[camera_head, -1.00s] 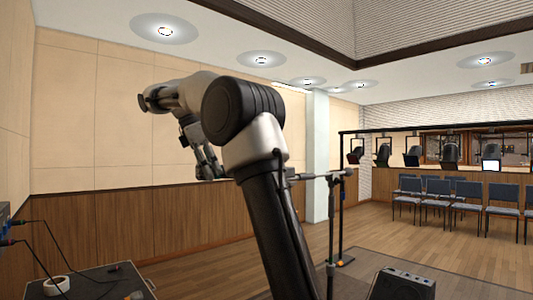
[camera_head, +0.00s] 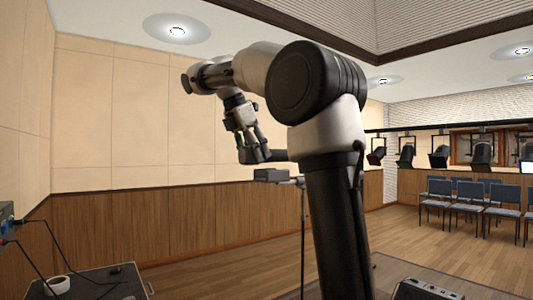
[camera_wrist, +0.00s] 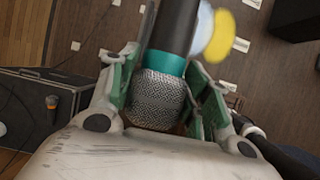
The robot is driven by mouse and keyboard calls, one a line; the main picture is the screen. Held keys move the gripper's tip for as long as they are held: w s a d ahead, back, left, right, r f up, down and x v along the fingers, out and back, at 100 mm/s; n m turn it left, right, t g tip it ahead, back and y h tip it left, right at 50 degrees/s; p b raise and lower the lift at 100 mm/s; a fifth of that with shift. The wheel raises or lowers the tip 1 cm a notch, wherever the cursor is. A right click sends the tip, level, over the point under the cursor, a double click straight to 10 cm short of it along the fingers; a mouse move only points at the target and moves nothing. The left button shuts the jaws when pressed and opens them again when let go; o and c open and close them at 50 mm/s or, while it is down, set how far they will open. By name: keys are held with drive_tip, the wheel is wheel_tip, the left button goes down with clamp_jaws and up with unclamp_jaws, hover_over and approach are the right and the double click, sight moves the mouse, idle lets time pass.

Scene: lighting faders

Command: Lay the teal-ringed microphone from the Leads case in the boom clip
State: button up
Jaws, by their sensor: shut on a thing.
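The teal-ringed microphone (camera_wrist: 165,65) is in my gripper in the wrist view (camera_wrist: 160,95). Its grey mesh head (camera_wrist: 155,100) sits between the green-lined fingers, towards the palm, and its dark body runs up out of the picture. I cannot tell whether this block is the boom clip.
A dark case with a white tape roll (camera_head: 57,285) is at lower left, with cables near it. Rows of blue chairs (camera_head: 470,195) stand at right.

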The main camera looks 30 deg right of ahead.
drive_tip(key=shift+d+f, duration=0.1)
drive_tip(key=shift+f, duration=1.4)
drive_tip(key=shift+o, duration=0.2)
drive_tip(key=shift+s+f, duration=0.15)
drive_tip(key=shift+f, duration=0.75)
drive_tip(key=o, duration=1.3)
drive_tip(key=shift+w, duration=0.2)
drive_tip(key=shift+r, duration=0.2)
drive_tip(key=v, duration=1.2)
drive_tip(key=shift+f, duration=0.1)
